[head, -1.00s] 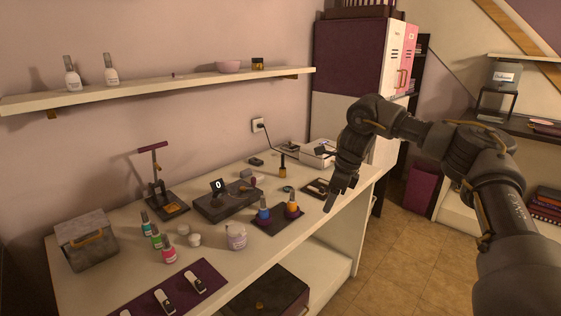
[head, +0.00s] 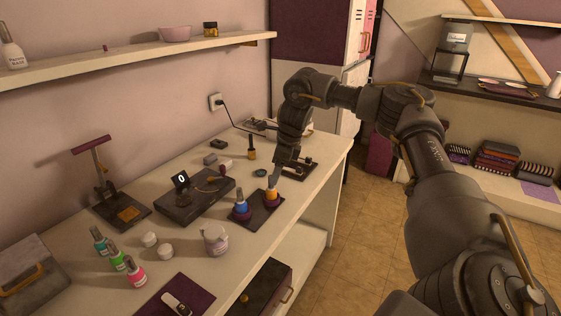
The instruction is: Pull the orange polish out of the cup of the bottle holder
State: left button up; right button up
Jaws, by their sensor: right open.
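The orange polish (head: 272,195) stands upright in a purple cup at the right end of the dark bottle holder (head: 262,219). A blue polish (head: 241,208) stands in the holder's other cup, to its left. My right gripper (head: 276,176) is open and points down at the top of the orange polish. Its fingers overlap the cap in the picture; I cannot tell whether they are around it or touching it. My left gripper is not in view.
Left of the holder are a white jar (head: 215,238), small white pots and teal, green and pink bottles (head: 135,272). A dark device with a display (head: 194,196) lies behind. A dark palette (head: 303,168) is close behind the gripper.

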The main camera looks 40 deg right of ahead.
aim_at(272, 186)
jog(key=x, duration=0.7)
jog(key=c, duration=1.1)
jog(key=shift+r, duration=0.1)
jog(key=shift+r+p, duration=0.25)
jog(key=shift+p, duration=0.05)
jog(key=shift+r+p, duration=0.4)
jog(key=shift+p, duration=0.25)
dwell(0.6)
jog(key=shift+r+p, duration=1.55)
jog(key=shift+p, duration=0.3)
